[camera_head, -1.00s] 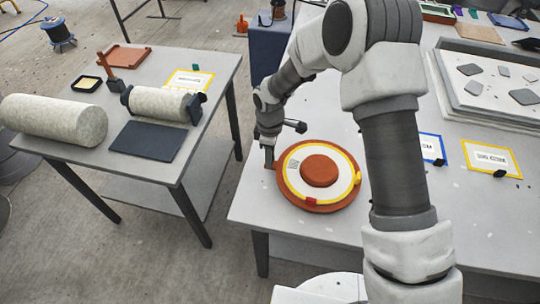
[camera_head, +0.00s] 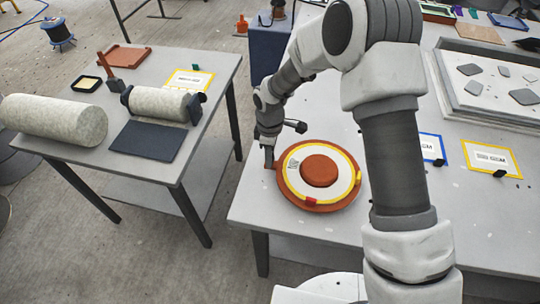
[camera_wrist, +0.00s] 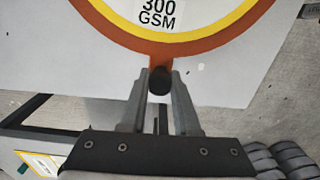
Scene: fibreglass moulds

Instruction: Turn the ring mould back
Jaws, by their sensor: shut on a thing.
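The ring mould (camera_head: 318,204) lies flat near the front left corner of the table. It is orange-brown with a round raised middle, a white ring face and a yellow band, with a red mark at its front edge. In the wrist view its rim (camera_wrist: 186,46) shows with a label reading "300 GSM". A short dark-tipped peg (camera_wrist: 160,80) sticks out from the rim. My gripper (camera_wrist: 160,98) is shut on this peg, one finger on each side. In the head view my gripper (camera_head: 269,160) is at the mould's left edge.
Two yellow-bordered and blue-bordered cards lie to the right, such as the yellow card (camera_head: 491,158). A grey tray with dark pieces (camera_head: 466,110) is at the back right. A second table (camera_head: 75,158) with fabric rolls stands left, across a gap.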

